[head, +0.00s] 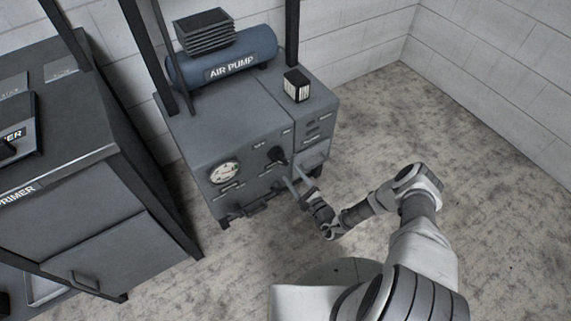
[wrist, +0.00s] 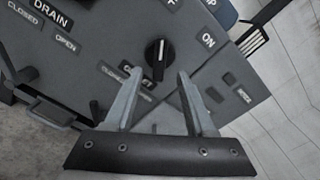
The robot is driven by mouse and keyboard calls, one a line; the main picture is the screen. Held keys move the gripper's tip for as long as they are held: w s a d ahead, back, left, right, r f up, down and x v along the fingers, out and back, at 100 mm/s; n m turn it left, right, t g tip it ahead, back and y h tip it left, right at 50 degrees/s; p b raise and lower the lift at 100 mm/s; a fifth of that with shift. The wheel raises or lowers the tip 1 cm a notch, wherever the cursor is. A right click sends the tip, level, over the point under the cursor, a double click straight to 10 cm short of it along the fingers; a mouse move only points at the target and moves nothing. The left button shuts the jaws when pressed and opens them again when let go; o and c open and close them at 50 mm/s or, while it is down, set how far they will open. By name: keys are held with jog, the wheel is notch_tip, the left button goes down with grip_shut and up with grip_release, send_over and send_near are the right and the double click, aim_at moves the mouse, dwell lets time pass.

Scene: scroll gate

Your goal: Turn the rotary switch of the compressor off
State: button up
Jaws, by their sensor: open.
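The compressor (head: 235,130) is a grey cabinet with a blue tank marked AIR PUMP on top. Its rotary switch (head: 277,155) is a black knob on the front panel. In the wrist view the rotary switch (wrist: 158,58) shows a white pointer line, roughly toward the picture's top. An ON label (wrist: 208,40) lies to its right; a partly cut-off label ending in F is above. My gripper (head: 291,175) is open and empty in front of the panel. In the wrist view its fingertips (wrist: 158,74) flank the area just below the knob, apparently not touching it.
A pressure gauge (head: 224,172) sits left on the panel. A DRAIN label (wrist: 50,14) with CLOSED and OPEN marks shows in the wrist view. The PRIMER cabinet (head: 90,215) is at left. Floor at right is clear.

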jog(key=p+v, duration=0.1)
jog(key=v, duration=0.9)
